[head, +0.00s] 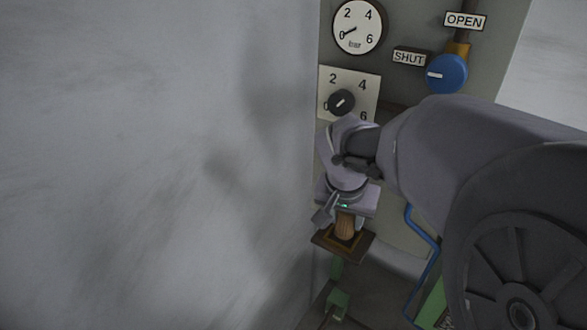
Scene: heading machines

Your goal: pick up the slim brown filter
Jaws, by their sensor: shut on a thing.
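The slim brown filter (345,226) stands upright below my gripper (345,212), at the lower middle of the head view. My gripper points down and is shut on the filter's upper part. The filter's lower end is at a square brown holder (326,242) with a lighter inner frame. I cannot tell whether the filter rests in the holder or hangs just above it. The gripper body hides the filter's top.
A grey panel behind carries a round gauge (357,27), a square dial with a black knob (340,102), and a blue knob (447,74) between SHUT (409,57) and OPEN (465,20) labels. A blue pipe (424,236) and green parts (337,303) are lower down. A blank grey surface fills the left.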

